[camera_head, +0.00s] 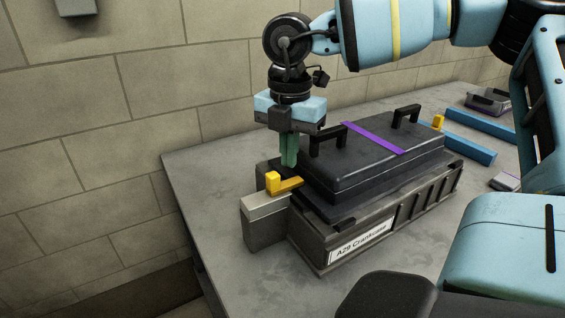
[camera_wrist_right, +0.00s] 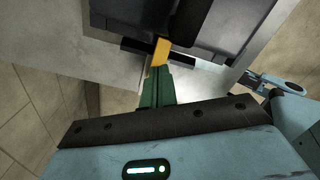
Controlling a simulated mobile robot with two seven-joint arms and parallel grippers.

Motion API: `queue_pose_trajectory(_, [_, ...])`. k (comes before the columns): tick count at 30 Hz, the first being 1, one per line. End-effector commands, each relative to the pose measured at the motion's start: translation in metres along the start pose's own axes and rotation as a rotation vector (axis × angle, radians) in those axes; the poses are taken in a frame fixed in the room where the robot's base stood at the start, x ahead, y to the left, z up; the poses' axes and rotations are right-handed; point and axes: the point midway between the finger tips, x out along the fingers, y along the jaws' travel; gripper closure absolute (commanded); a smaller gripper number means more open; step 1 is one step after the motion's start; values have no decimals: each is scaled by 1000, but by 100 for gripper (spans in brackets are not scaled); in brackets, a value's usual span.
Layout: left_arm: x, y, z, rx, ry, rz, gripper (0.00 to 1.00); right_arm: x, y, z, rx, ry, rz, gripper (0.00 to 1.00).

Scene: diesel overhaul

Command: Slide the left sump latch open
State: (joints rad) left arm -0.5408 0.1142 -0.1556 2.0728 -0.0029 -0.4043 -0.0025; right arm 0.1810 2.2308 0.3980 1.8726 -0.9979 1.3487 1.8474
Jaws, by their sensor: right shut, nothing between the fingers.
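The left sump latch is a yellow sliding piece with a raised knob (camera_head: 284,183) at the left end of the dark crankcase (camera_head: 375,215), which is labelled "A29 Crankcase". It also shows in the right wrist view as a yellow block (camera_wrist_right: 160,52). My right gripper (camera_head: 289,162) points down just behind the latch knob. Its green fingers (camera_wrist_right: 153,95) are together and empty, and their tips are close to the yellow block; I cannot tell whether they touch it. My left gripper is not in view.
The crankcase has a black lid with two handles (camera_head: 328,138) and a purple strip (camera_head: 373,138). A second yellow latch (camera_head: 438,122) is at its far end. Blue bars (camera_head: 456,146) and a dark tray (camera_head: 488,101) lie to the right. The grey table (camera_head: 195,170) is clear at left.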

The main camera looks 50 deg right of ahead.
Motion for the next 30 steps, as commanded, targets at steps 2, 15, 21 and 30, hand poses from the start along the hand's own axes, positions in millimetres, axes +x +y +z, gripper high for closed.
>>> queue_pose_trajectory(2, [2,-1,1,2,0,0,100,3,0,0,0,0,0,100])
queue_pose_trajectory(15, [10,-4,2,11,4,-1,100,14,0,0,1,0,-1,100])
queue_pose_trajectory(21, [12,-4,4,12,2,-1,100,19,0,0,1,0,-1,100])
queue_pose_trajectory(30, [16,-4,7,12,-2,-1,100,27,0,0,0,0,-1,100])
